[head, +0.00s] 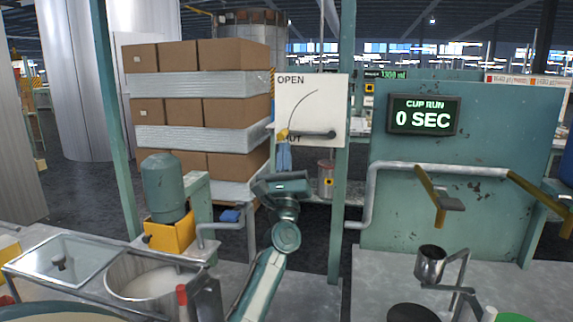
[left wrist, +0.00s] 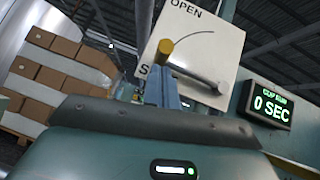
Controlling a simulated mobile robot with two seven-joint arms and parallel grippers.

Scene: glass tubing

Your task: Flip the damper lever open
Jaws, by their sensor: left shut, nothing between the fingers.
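The white damper panel (head: 305,95) carries the word OPEN at its top left, a curved line, and a lower word partly hidden behind the lever and my gripper. The damper lever (head: 310,135) is a grey bar lying nearly level across the lower panel, its round pivot at the right and its yellow knob (head: 283,134) at the left, by the lower word. My left gripper (head: 284,146) is shut and empty, its blue fingers upright just below the knob. In the left wrist view the knob (left wrist: 166,46) shows right at the fingertips (left wrist: 159,72); I cannot tell whether they touch. My right gripper is out of view.
Stacked cartons (head: 200,100) stand behind and left of the panel. A green post (head: 341,200) rises at its right edge. A grey pipe (head: 371,195) and a display reading 0 SEC (head: 423,115) are further right. A glass-lidded tank (head: 60,262) is at the lower left.

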